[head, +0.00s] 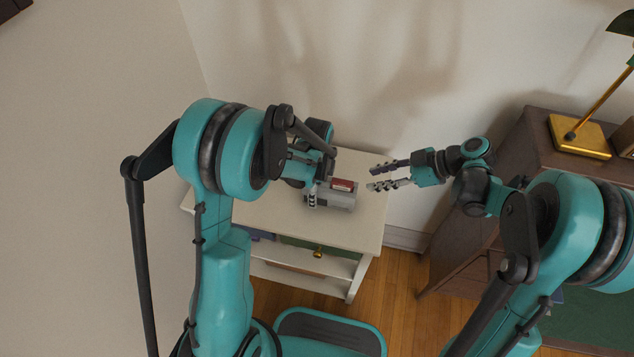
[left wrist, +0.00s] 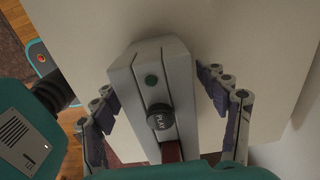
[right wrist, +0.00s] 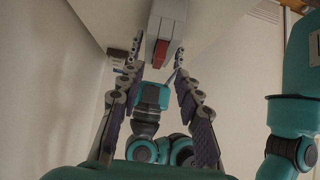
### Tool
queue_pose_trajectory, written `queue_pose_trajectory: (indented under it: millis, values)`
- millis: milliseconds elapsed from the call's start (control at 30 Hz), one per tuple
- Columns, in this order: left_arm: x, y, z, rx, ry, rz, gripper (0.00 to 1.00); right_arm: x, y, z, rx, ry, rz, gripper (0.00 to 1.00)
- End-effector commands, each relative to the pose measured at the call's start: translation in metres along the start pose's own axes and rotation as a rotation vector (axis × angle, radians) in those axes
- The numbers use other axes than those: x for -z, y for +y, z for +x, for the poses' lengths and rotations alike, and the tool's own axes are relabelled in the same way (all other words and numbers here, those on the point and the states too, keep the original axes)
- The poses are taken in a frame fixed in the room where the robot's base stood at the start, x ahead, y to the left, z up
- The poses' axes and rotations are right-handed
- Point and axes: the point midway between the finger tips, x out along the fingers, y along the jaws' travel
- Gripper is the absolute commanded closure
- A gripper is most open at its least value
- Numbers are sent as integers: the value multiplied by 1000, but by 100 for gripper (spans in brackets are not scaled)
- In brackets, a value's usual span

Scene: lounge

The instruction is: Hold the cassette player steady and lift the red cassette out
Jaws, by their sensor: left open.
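The grey cassette player (head: 340,201) lies on the cream table top, with the red cassette (head: 343,184) showing at its upper side. My left gripper (head: 319,191) is at the player's left end. In the left wrist view its open fingers (left wrist: 157,85) stand on either side of the player (left wrist: 150,62), with visible gaps; the PLAY button faces the camera and only a sliver of the cassette (left wrist: 171,151) shows. My right gripper (head: 378,177) is open and empty, to the right of the player. The right wrist view shows the player (right wrist: 167,18) and cassette (right wrist: 160,52) ahead, beyond the fingers.
A dark wooden cabinet (head: 505,180) with a gold-based lamp (head: 578,136) stands at the right.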

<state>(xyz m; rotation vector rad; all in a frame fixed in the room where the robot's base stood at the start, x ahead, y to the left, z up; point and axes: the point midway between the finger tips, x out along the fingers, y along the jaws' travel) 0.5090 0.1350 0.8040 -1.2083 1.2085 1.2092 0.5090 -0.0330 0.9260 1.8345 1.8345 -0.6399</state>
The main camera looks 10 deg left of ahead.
Motion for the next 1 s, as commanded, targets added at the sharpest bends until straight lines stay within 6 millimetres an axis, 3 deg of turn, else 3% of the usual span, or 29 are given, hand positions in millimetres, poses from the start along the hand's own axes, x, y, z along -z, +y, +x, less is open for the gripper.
queue_pose_trajectory:
  millis: [333,600,633,833,1000]
  values:
    - [0,0,5,0,0,-1,26,0,0,0,0,0,0,66]
    - [0,0,5,0,0,-1,97,0,0,0,0,0,0,66]
    - [0,0,5,0,0,-1,100,0,0,0,0,0,0,63]
    - [0,0,5,0,0,-1,100,7,0,11,38,-85,15,61]
    - [0,0,5,0,0,-1,100,30,0,29,103,-356,44,61]
